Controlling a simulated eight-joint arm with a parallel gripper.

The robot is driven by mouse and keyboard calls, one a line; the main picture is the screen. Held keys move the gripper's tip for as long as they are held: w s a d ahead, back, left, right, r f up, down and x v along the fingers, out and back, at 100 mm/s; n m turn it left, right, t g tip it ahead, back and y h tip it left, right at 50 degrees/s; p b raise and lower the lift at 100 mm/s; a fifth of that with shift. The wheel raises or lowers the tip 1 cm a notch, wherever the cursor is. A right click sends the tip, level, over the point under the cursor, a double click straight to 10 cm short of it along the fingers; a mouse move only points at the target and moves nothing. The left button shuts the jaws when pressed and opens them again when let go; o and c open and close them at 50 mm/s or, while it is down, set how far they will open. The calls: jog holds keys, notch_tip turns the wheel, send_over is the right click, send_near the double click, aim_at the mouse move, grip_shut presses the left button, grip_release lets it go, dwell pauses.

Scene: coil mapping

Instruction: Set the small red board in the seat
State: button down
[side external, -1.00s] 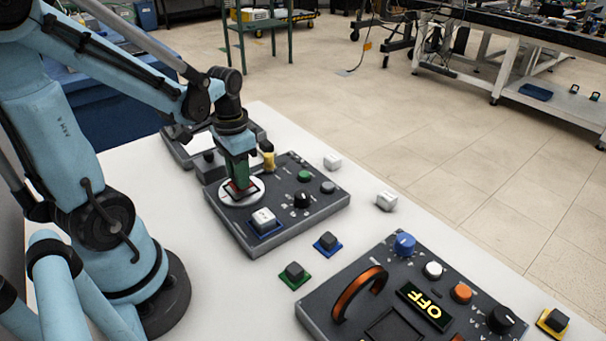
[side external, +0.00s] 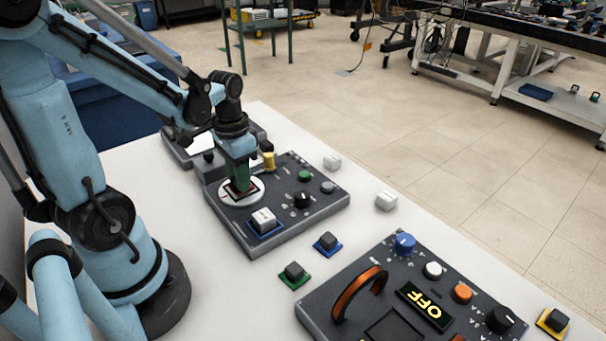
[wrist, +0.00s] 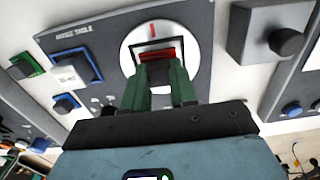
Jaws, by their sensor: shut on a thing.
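The small red board (wrist: 158,55) is between the green fingers of my gripper (wrist: 163,82), which is shut on it. In the wrist view the board shows as a red strip. The seat is a dark square outline (wrist: 138,58) on a white round disc (wrist: 197,32). In the side view my gripper (side external: 240,184) points down over the disc (side external: 227,198), with the red board low at the fingertips. The fingers hide part of the board, and I cannot tell whether it touches the seat.
The disc is on a dark grey console (side external: 290,222). A second console (side external: 345,318) with an orange handle is at front right.

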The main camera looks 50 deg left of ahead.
dwell(0.3)
jog(key=shift+c, duration=1.7)
grip_release()
jog(key=shift+r, duration=3.5)
jog(key=w+d+r+t, duration=0.2)
jog(key=d+t, duration=0.5)
jog(key=d, duration=0.4)
jog(key=shift+w, duration=0.8)
